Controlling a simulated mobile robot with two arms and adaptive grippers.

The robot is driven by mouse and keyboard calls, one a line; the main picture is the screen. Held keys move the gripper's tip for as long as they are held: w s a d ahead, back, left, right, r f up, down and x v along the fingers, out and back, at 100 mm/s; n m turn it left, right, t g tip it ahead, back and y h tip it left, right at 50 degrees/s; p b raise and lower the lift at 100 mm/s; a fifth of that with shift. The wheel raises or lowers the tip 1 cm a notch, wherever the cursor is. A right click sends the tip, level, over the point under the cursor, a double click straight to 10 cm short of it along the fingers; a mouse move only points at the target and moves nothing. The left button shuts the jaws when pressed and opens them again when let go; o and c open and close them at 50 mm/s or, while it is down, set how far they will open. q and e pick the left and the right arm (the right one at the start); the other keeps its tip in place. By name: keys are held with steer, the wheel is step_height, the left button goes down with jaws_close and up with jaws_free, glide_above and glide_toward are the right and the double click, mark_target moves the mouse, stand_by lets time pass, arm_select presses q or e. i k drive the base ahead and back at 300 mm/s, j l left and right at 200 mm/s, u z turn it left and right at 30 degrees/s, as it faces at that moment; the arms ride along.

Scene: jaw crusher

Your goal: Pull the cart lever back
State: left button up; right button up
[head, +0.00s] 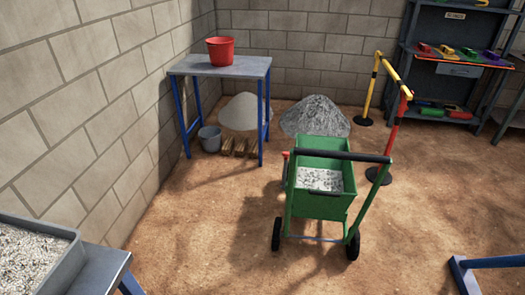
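A green cart (322,207) stands on the dirt floor right of centre, with grey gravel (320,180) in its bin. It has two black wheels and a black handle bar (343,156) across its top, on green side bars. A small red-tipped piece (286,154) sticks up at the left side of the bin and looks like the cart lever; its lower part is hard to make out. Neither of my grippers is in view.
A table (220,66) with a red bucket (220,51) stands behind left, a grey bucket (210,138) beneath. Gravel piles (315,117) and a yellow-red barrier (394,80) lie behind the cart. A gravel tray (35,255) is front left. Floor before the cart is clear.

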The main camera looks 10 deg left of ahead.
mark_target(287, 154)
steer(key=j, duration=0.3)
steer(key=i+l+z, duration=0.2)
steer(key=i+j+z, duration=0.2)
steer(key=i+z, duration=0.2)
steer(key=i+j+z, duration=0.3)
steer(key=z, duration=0.15)
steer(key=i+j+z, duration=0.4)
